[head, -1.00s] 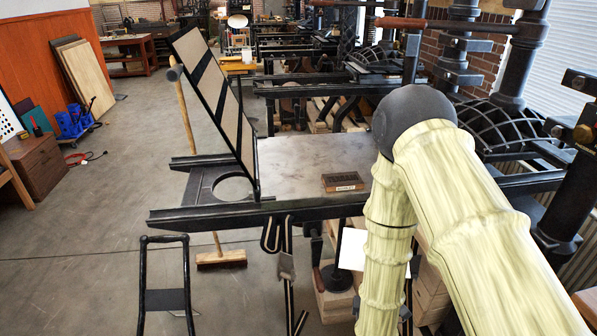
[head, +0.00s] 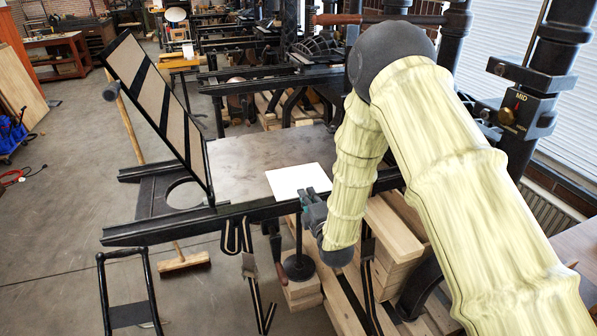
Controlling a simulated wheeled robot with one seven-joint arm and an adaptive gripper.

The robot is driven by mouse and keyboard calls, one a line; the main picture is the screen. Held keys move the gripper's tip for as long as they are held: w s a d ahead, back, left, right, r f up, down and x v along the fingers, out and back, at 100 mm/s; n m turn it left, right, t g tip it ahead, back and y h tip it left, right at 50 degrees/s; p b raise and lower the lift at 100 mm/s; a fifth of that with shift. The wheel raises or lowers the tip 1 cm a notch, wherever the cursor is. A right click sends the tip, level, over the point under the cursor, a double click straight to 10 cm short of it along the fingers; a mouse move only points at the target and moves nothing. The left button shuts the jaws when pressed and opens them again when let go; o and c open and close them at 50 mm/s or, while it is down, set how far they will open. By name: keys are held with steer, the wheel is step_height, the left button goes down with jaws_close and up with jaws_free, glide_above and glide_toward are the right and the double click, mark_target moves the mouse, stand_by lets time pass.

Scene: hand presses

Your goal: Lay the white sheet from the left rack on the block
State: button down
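The white sheet (head: 298,180) is at the front edge of the press bed in the head view. It is spread out roughly flat and hides the spot where the small block was seen earlier; the block itself is hidden. Whether the sheet touches it or hangs just above, I cannot tell. My gripper (head: 309,199) is at the sheet's front right edge and appears shut on it, though the fingertips are small and partly hidden. A low black tubular stand (head: 130,314), perhaps the left rack, is at the lower left and looks empty.
The press bed (head: 240,160) is bare left of the sheet. A hinged black frame (head: 158,95) stands tilted open at its left end. Press columns (head: 545,80) rise at the right; timber blocks (head: 393,230) lie under my arm.

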mark_target(302, 181)
steer(key=w+r, duration=0.1)
steer(key=w, duration=0.1)
steer(key=w+a+r, duration=0.1)
steer(key=w, duration=0.1)
steer(key=w+r, duration=0.2)
steer(key=w, duration=0.1)
steer(key=shift+a+r, duration=0.1)
steer(key=shift+a, duration=0.2)
step_height(302, 181, down, 7)
steer(key=b, duration=0.3)
steer(key=shift+r+b, duration=0.15)
steer(key=shift+b, duration=0.2)
steer(key=c, duration=2.2)
jaws_free()
steer(key=o, duration=0.6)
steer(key=shift+o, duration=0.8)
steer(key=shift+s, duration=0.1)
steer(key=shift+v, duration=2.9)
steer(key=shift+d, duration=0.1)
